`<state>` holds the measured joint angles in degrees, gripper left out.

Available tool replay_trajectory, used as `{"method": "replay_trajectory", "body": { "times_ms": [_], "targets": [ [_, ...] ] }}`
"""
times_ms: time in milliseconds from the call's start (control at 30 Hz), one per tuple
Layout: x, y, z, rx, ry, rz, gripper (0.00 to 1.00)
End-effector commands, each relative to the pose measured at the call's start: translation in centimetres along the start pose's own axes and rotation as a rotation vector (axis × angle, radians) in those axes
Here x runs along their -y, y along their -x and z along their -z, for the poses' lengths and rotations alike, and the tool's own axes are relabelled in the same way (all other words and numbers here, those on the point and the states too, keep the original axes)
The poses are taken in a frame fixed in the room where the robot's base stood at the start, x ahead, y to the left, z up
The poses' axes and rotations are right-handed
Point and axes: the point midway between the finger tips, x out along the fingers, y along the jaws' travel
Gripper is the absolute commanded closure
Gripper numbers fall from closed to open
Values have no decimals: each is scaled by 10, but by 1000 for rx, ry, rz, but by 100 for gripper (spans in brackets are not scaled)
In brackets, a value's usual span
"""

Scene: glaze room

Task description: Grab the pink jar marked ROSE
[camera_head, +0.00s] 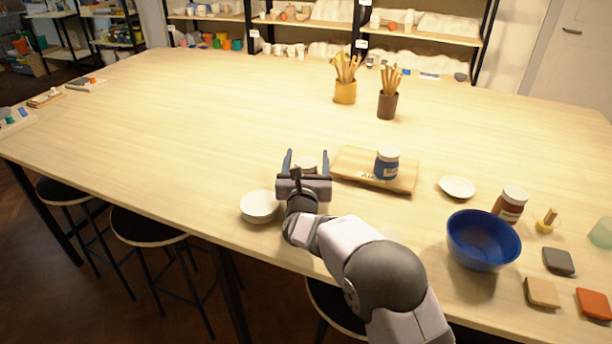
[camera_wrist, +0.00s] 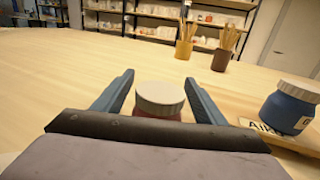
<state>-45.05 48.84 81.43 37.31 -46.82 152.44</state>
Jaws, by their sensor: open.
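My gripper (camera_head: 306,156) is open at the near side of the table. A jar with a whitish lid (camera_head: 307,163) stands between its fingers. In the wrist view, the gripper (camera_wrist: 159,77) has one finger on each side of this jar (camera_wrist: 160,100), with gaps showing beside the lid. Only a reddish strip of the jar's body shows; the rest and any label are hidden behind my gripper, so I cannot read ROSE. A blue jar (camera_head: 386,165) stands on a wooden board to the right, also in the wrist view (camera_wrist: 288,108). A brown-red jar (camera_head: 510,203) stands farther right.
A white bowl (camera_head: 258,207) is close to the left of my gripper. The wooden board (camera_head: 347,163) lies close to the right. A blue bowl (camera_head: 482,240) and a small white dish (camera_head: 457,188) are farther right. Two tool pots (camera_head: 345,92) stand behind. The table's left half is mostly clear.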

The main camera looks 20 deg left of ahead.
Motion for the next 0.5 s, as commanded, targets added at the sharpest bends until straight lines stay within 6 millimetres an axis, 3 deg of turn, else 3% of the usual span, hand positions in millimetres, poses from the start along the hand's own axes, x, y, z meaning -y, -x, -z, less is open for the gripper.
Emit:
{"method": "replay_trajectory", "body": {
  "times_ms": [67,267,500],
  "targets": [
    [0,0,0,0,0,0,37],
    [0,0,0,0,0,0,85],
    [0,0,-1,2,-1,0,86]
  ]
}}
